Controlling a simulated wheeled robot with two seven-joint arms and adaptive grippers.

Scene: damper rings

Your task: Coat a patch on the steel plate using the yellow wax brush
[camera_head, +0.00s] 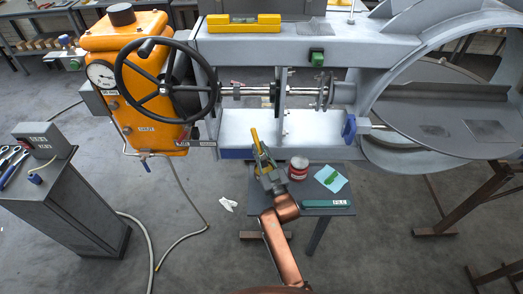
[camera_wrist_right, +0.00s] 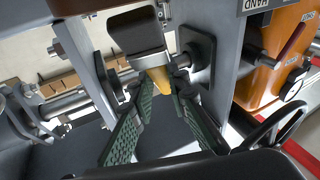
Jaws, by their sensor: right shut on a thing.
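My right gripper (camera_head: 262,160) is shut on the yellow wax brush (camera_head: 255,139), just in front of the grey machine frame. In the right wrist view, the brush's yellow handle (camera_wrist_right: 160,79) is between the green-padded fingers, and its dark block-shaped end (camera_wrist_right: 136,32) points away from my gripper. A broad grey metal surface (camera_head: 410,115) lies inside the big ring at right, with two darker rectangular patches (camera_head: 487,131). I cannot tell for sure whether this is the steel plate. The brush is well left of it. My left gripper is out of view.
A small dark table (camera_head: 322,222) holds a red-and-white tin (camera_head: 298,168), a light-blue cloth (camera_head: 331,178) and a green labelled item (camera_head: 326,203). The orange gearbox with its black handwheel (camera_head: 166,79) stands left. A machine shaft (camera_head: 250,91) runs behind the brush.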

